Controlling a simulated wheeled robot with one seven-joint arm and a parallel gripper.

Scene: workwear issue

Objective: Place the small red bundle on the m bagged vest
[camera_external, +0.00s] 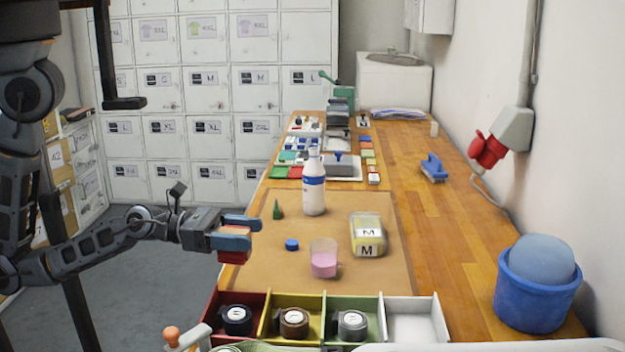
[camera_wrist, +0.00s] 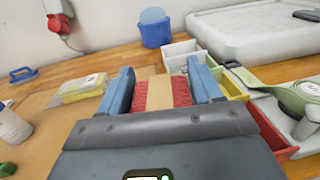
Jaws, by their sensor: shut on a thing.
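My gripper (camera_external: 241,235) is shut on the small red bundle (camera_external: 233,245), held above the left edge of the bench. In the wrist view the bundle (camera_wrist: 154,94) is red with a tan band across its middle, between the blue fingers (camera_wrist: 162,88). The m bagged vest (camera_external: 367,235) is a clear bag with yellow contents and white M labels. It lies on the brown mat, to the right of my gripper and apart from it. It also shows at the left in the wrist view (camera_wrist: 83,88).
A pink cup (camera_external: 324,258), a blue cap (camera_external: 292,244), a white bottle (camera_external: 313,184) and a green cone (camera_external: 277,210) stand on the mat (camera_external: 390,208) between gripper and vest or nearby. Coloured bins (camera_external: 325,300) line the front. A blue bucket (camera_external: 537,298) stands right.

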